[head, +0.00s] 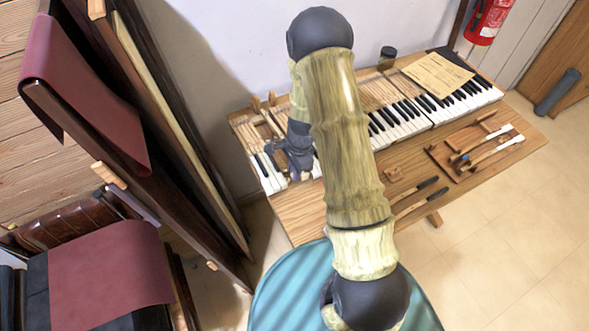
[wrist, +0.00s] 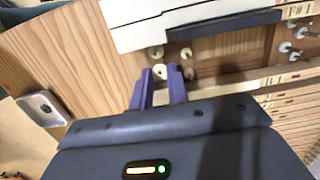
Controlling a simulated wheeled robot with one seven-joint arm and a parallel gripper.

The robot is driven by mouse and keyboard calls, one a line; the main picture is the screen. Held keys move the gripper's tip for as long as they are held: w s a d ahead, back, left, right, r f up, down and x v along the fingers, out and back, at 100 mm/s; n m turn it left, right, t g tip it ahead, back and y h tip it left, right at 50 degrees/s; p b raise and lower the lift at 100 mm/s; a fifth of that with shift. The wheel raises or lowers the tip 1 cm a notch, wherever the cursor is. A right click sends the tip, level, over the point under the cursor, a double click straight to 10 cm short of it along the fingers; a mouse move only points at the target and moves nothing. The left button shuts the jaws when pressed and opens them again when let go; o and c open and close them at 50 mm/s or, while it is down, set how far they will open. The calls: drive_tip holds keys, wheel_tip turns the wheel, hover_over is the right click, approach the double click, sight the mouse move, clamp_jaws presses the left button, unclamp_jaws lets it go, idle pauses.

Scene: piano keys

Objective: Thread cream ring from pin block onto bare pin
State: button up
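My gripper (wrist: 160,72) shows purple fingers parted over a wooden board in the wrist view. One cream ring (wrist: 159,72) appears between the fingertips. I cannot tell whether the fingers touch any ring, or which pin is bare. Several metal pins (wrist: 285,47) stand at the right edge of the wrist view. In the head view my gripper (head: 298,168) is low over the left end of the keyboard; the rings are too small to see there.
White keys and a black key (wrist: 225,32) lie beyond the fingers. Labelled key sticks (wrist: 290,80) are at right. In the head view, a wooden tray (head: 470,165) with tools, a paper sheet (head: 437,73) and a dark jar (head: 388,54) stand on the table.

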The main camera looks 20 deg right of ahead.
drive_tip(key=shift+f, duration=0.35)
idle(0.4)
drive_tip(key=shift+o, duration=1.2)
drive_tip(key=shift+r+p, duration=0.75)
drive_tip(key=shift+r, duration=0.4)
drive_tip(key=o, duration=0.6)
drive_tip(key=shift+c, duration=0.2)
